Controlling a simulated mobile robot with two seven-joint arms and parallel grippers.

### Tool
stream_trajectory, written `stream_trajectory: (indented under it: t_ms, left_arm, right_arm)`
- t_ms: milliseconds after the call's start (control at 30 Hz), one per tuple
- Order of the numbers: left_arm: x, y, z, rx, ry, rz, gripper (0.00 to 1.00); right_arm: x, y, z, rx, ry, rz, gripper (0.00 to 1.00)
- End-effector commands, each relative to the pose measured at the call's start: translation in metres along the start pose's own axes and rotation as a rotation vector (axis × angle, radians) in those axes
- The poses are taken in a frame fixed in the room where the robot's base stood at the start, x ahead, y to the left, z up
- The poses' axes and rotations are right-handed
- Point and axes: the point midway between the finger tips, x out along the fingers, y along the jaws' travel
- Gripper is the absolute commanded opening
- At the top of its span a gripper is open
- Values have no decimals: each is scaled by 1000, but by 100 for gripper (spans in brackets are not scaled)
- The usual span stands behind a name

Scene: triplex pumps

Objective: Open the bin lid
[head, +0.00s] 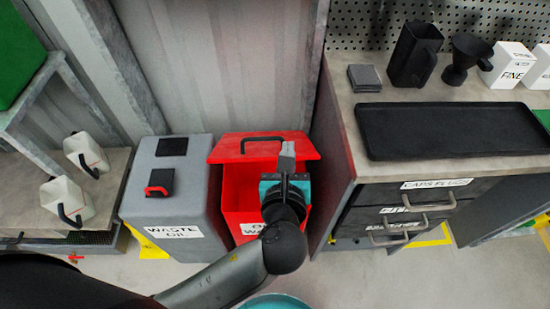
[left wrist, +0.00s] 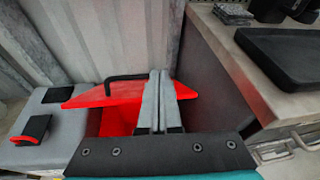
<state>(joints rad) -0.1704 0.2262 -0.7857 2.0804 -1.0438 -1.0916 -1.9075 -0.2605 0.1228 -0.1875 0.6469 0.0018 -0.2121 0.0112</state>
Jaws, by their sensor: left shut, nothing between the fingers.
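The red bin (head: 234,212) stands on the floor between the grey waste oil bin and the drawer cabinet. Its red lid (head: 225,152) is raised at a tilt, with a gap over the bin and a black handle (head: 263,140) on top. The lid also shows in the left wrist view (left wrist: 92,98), with the bin's red inside (left wrist: 113,122) below it. My left gripper (head: 287,152) is shut and empty. Its fingers (left wrist: 160,78) overlap the lid's right part; whether they touch it I cannot tell. My arm hides part of the bin's front. My right gripper is out of view.
The grey waste oil bin (head: 195,195) stands close on the left. The drawer cabinet (head: 332,165) is close on the right, with a black tray (head: 450,130) on top. A corrugated wall (head: 215,70) is behind. White jugs (head: 85,155) stand at far left.

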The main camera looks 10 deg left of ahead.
Motion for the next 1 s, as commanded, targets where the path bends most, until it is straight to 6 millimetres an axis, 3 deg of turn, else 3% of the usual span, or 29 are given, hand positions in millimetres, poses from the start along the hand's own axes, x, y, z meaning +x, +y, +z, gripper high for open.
stream_trajectory:
  t_ms: [100,300,567,733,1000]
  left_arm:
    - [-8,19,-26,35,99,90,0]
    - [-8,29,-39,61,154,137,0]
    - [35,35,-47,61,150,136,0]
    - [66,40,-51,60,150,136,0]
    - [81,41,-51,61,151,134,0]
  right_arm:
    - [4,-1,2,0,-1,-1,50]
    - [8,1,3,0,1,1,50]
    - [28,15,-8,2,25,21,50]
    - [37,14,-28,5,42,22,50]
    - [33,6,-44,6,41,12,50]
